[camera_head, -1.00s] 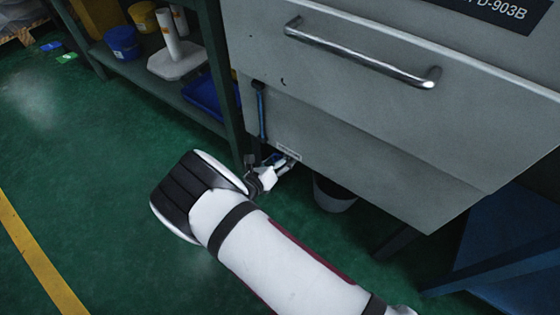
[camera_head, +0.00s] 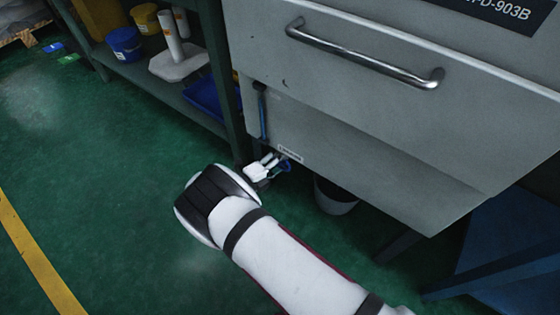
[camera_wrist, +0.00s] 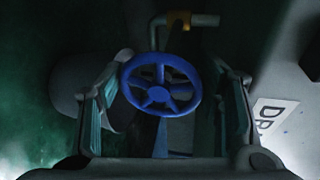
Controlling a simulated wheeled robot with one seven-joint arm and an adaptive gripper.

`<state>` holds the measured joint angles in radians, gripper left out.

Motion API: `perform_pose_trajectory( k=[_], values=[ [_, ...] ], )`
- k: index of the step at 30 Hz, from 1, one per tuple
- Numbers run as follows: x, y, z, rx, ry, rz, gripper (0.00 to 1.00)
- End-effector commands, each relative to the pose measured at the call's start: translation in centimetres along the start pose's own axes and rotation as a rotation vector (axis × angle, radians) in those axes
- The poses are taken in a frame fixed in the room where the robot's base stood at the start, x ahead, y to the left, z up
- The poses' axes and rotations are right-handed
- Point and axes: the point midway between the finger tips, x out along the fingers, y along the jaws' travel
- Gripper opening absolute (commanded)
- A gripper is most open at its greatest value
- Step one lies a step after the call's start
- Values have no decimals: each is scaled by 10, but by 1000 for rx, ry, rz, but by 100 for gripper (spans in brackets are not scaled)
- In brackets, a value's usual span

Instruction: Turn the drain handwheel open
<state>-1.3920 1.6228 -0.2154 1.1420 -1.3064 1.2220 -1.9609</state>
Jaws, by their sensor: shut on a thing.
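The drain handwheel (camera_wrist: 158,94) is a blue spoked wheel with a round hub. In the wrist view it sits between the two fingers of my gripper (camera_wrist: 172,78). My gripper is shut on the wheel, though the exact contact of the pads with the rim is dim and hard to see. In the head view my gripper (camera_head: 268,167) is below the lower edge of the grey cabinet (camera_head: 350,150), and a bit of the blue wheel (camera_head: 285,166) shows at its right. A pipe (camera_wrist: 185,20) with a yellow band runs behind the wheel.
A white label (camera_wrist: 274,115) is right of the wheel in the wrist view. A bucket (camera_head: 335,196) stands under the cabinet, right of my gripper. A green shelf post (camera_head: 222,80) rises close on the left.

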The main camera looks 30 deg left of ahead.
Motion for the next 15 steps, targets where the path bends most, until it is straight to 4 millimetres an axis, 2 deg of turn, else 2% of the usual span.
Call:
perform_pose_trajectory(
  k=[6, 15],
  values=[
    [1, 1, 0, -108, 21, -22, 32],
    [1, 2, 0, -172, 35, -35, 32]
  ],
)
